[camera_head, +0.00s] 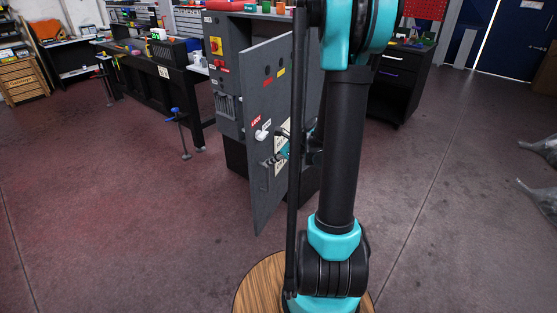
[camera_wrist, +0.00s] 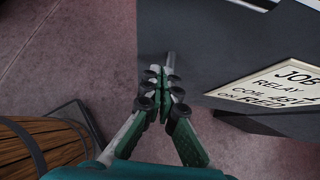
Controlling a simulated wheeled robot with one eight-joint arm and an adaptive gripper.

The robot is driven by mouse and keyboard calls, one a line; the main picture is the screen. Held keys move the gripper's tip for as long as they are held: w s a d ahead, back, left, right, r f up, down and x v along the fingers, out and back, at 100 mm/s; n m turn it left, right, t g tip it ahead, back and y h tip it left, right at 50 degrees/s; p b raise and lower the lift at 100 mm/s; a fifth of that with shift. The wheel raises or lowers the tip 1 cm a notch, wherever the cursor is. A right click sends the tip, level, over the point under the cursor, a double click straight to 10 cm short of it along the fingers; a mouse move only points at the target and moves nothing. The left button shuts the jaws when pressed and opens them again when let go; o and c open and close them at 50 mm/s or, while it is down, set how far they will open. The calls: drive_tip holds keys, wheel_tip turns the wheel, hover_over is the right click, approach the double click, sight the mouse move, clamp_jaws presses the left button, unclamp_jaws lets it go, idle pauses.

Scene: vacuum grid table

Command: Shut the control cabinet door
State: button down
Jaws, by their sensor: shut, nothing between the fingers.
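The control cabinet (camera_head: 225,62) is a dark grey box standing in the middle of the head view. Its door (camera_head: 262,95) is open, swung out toward me, with coloured labels and a white handle-like part (camera_head: 262,134) on its face. My gripper (camera_head: 284,151) is in front of the door, partly hidden by my arm. In the wrist view my gripper (camera_wrist: 170,65) is shut and empty, its tips over the edge of the grey door panel (camera_wrist: 200,40). I cannot tell whether they touch it. A framed sign (camera_wrist: 270,84) is on the panel to the right.
A long black workbench (camera_head: 150,75) stands left of the cabinet, with a blue-topped clamp-like stand (camera_head: 178,128) before it. A dark drawer unit (camera_head: 400,85) stands behind at right. Grey wrapped objects (camera_head: 542,150) lie at the right edge.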

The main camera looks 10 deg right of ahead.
sight(257, 163)
drive_tip(key=shift+w+a, duration=0.85)
drive_tip(key=shift+a, duration=0.25)
drive_tip(key=shift+a, duration=0.1)
